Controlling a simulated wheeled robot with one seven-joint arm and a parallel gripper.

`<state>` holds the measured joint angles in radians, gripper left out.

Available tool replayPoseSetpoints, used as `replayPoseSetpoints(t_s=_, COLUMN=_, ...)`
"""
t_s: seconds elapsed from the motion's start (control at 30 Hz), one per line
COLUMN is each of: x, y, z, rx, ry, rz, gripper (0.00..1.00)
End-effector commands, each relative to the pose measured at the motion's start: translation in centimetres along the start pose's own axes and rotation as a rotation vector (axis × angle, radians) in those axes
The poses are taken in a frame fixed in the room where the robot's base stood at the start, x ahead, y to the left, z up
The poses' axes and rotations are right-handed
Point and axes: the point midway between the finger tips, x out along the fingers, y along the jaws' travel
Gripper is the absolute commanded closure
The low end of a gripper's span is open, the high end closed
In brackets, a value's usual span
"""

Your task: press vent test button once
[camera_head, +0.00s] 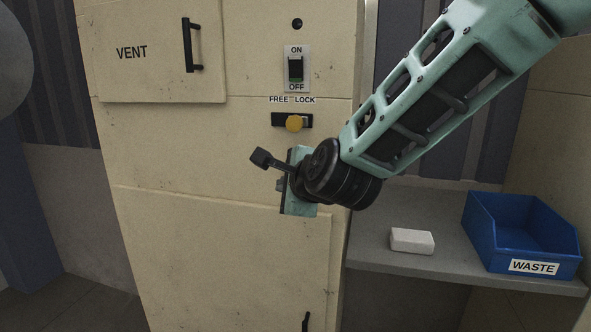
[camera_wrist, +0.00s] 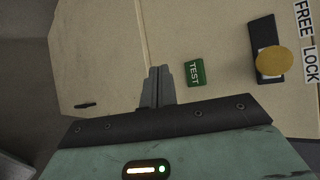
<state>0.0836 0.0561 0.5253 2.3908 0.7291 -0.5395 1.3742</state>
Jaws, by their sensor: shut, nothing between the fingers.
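The green button marked TEST (camera_wrist: 194,72) shows in the wrist view on the cream cabinet front, just right of my fingertips. In the head view it is hidden behind my gripper and wrist. My gripper (camera_wrist: 158,72) is shut and empty, with its fingers together and pointing at the cabinet to the left of the button. In the head view my gripper (camera_head: 283,182) is in front of the cabinet, below the yellow knob. I cannot tell how far the fingertips are from the panel. The door marked VENT (camera_head: 150,52) is closed at the upper left.
A yellow knob (camera_head: 295,123) on a FREE/LOCK slide also shows in the wrist view (camera_wrist: 274,61), right of the button. An ON/OFF switch (camera_head: 296,69) is above it. A shelf (camera_head: 375,254) at right holds a white block (camera_head: 412,240) and a blue WASTE bin (camera_head: 500,248).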

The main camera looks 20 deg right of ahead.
Motion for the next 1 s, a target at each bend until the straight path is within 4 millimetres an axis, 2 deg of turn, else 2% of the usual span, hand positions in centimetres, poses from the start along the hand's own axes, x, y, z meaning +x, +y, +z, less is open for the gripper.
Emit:
replayPoseSetpoints(t_s=0.5, x=4.6, y=-3.1, z=-3.5, rx=0.001, ry=0.002, rz=0.0, gripper=1.0)
replayPoseSetpoints(t_s=1.0, x=5.2, y=-3.7, z=-3.8, rx=-0.001, ry=0.001, rz=0.001, gripper=1.0)
